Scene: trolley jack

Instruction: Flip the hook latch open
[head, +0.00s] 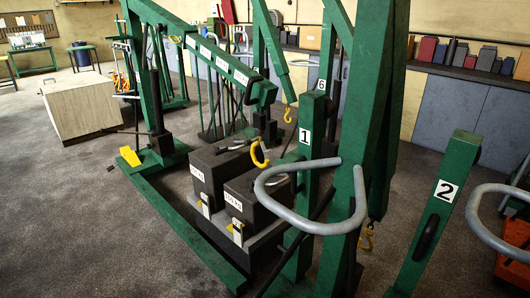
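A yellow hook (260,155) hangs below the end of a green crane boom (222,62), just above two dark weight blocks (262,192). Its latch is too small to make out, so I cannot tell whether it is open or shut. Another yellow hook (288,115) hangs farther back to the right. A third yellow hook (367,238) hangs low, right of the near green post. Neither of my grippers shows in the head view.
Green posts numbered 1 (306,150) and 2 (440,205) stand in front. A bent grey handle (290,222) juts out before the blocks. A wooden box (82,106) stands at the left. Grey cabinets (450,112) line the back. The floor at the front left is clear.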

